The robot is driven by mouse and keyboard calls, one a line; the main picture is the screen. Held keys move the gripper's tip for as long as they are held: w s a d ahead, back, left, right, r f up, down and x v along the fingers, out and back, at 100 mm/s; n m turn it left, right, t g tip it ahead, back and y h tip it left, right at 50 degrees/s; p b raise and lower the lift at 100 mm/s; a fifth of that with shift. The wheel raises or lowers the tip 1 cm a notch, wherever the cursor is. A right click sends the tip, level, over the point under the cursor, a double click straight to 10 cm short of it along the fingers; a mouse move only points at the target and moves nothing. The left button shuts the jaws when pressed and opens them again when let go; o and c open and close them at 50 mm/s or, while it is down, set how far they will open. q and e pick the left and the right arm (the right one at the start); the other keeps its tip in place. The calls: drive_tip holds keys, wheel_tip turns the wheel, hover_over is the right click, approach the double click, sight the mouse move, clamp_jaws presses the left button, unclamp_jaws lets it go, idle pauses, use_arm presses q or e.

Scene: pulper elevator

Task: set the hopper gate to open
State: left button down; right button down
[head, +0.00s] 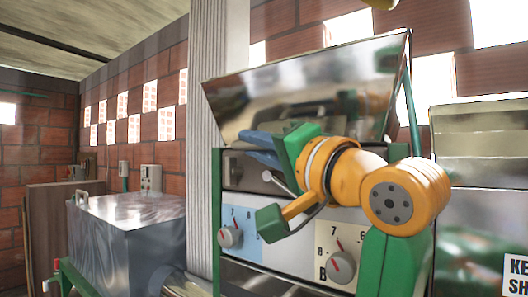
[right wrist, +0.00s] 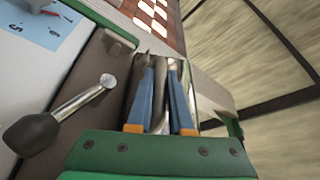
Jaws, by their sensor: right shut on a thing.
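The steel hopper (head: 300,95) sits on top of the green-framed machine. My right gripper (head: 250,145) is at the machine's upper front, just under the hopper's lower edge, its blue fingers pointing left. In the right wrist view its two blue fingers (right wrist: 162,90) are shut on a thin grey metal part (right wrist: 160,85) between them. I cannot tell whether that part belongs to the hopper gate, or the gate's position. A lever with a metal rod and black knob (right wrist: 32,134) stands beside the gripper; its rod (head: 272,180) shows in the head view. My left gripper is not in view.
Two numbered dials, one on a blue plate (head: 230,237) and one marked B on a cream plate (head: 341,267), are below my right wrist. A steel box (head: 125,225) stands at the left. Brick walls and a pale ribbed column (head: 217,70) are behind.

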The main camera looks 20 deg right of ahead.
drive_tip(key=s+a, duration=0.1)
drive_tip(key=s+a+b, duration=0.1)
drive_tip(key=a, duration=0.1)
drive_tip(key=shift+s+a+f, duration=0.1)
drive_tip(key=shift+s+a, duration=0.2)
drive_tip(key=shift+s, duration=0.05)
drive_tip(key=shift+w+d, duration=0.1)
drive_tip(key=shift+d, duration=0.05)
drive_tip(key=c, duration=1.2)
unclamp_jaws()
drive_tip(key=o, duration=0.4)
drive_tip(key=shift+c, duration=0.2)
drive_tip(key=shift+a, duration=0.2)
